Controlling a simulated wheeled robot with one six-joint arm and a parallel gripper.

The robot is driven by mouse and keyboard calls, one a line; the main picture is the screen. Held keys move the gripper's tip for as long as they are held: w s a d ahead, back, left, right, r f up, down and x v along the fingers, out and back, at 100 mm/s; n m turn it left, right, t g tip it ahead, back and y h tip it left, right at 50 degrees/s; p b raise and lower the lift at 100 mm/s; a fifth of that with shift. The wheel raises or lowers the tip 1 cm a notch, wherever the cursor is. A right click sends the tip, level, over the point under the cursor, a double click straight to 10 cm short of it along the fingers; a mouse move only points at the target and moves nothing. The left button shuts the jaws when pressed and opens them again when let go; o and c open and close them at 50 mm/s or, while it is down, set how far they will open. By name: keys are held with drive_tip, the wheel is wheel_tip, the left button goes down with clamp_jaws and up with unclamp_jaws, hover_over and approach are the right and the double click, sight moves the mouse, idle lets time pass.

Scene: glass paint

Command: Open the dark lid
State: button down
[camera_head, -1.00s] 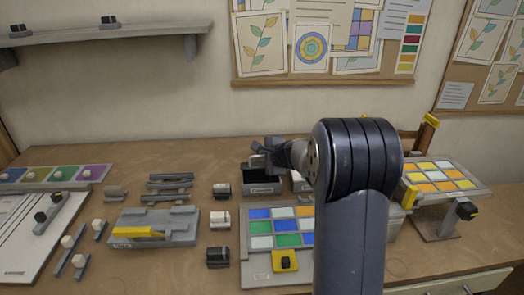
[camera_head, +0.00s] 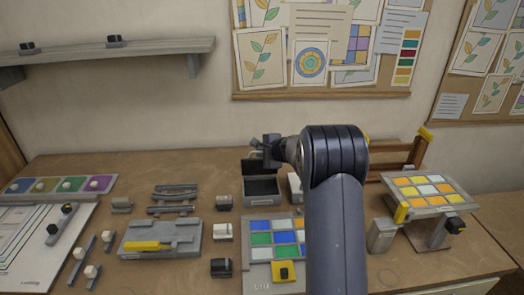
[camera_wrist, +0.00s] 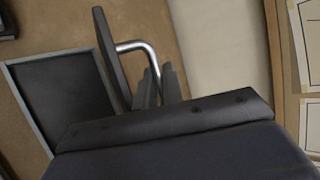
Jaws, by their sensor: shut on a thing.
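The dark lid (camera_head: 252,164) stands raised, close to upright, at the back of a small grey box (camera_head: 262,199) with a dark inside. In the wrist view the lid (camera_wrist: 112,58) is seen nearly edge-on, with a bent metal handle (camera_wrist: 138,46) on it. The box's dark inside (camera_wrist: 62,92) lies uncovered beside it. My gripper (camera_head: 268,152) is behind and above the box. Its fingers (camera_wrist: 155,85) are shut on the handle; the exact contact is partly hidden.
A light box (camera_head: 295,186) stands just right, partly hidden by my arm. A colour-tile panel (camera_head: 260,240) lies in front. Small blocks (camera_head: 222,232) and a grey fixture with a yellow bar (camera_head: 160,238) lie left. A tilted tile stand (camera_head: 429,190) is at right.

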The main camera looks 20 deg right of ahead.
drive_tip(key=shift+w+d+f+m+g+p, duration=0.1)
drive_tip(key=shift+w+d+m+g+p, duration=0.1)
drive_tip(key=shift+w+g+p, duration=0.7)
drive_tip(key=shift+w+d+f+m+g+p, duration=0.15)
drive_tip(key=shift+w+g+p, duration=0.4)
drive_tip(key=shift+p, duration=0.7)
drive_tip(key=shift+w+d+f+m+g+p, duration=0.1)
drive_tip(key=shift+w+m+g+p, duration=0.15)
drive_tip(key=shift+w+g+p, duration=0.5)
drive_tip(key=shift+w+p, duration=0.2)
drive_tip(key=shift+p, duration=0.15)
drive_tip(key=c, duration=1.8)
unclamp_jaws()
drive_tip(key=shift+f, duration=0.15)
drive_tip(key=shift+s, duration=0.15)
